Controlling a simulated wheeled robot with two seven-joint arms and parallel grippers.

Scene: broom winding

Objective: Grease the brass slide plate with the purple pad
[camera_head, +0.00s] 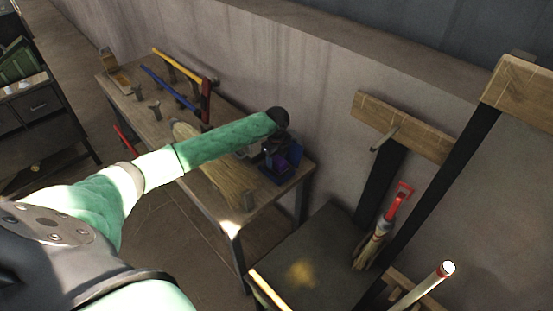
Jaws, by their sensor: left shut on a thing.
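My left arm reaches from the lower left across the workbench. My left gripper (275,150) is dark, small in the view and points down at the bench's right end. It is shut on the purple pad (283,162), which shows only as a small purple patch at the fingers. The pad is at a blue holder (291,170); whether it still touches the holder I cannot tell. I cannot make out the brass slide plate for certain; a tan-gold panel (121,82) lies at the bench's far left end. My right gripper is not in view.
The wooden workbench (262,208) carries straw (228,185), small upright posts (155,108), and yellow (178,65) and blue (168,88) bars. A wall runs behind it.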

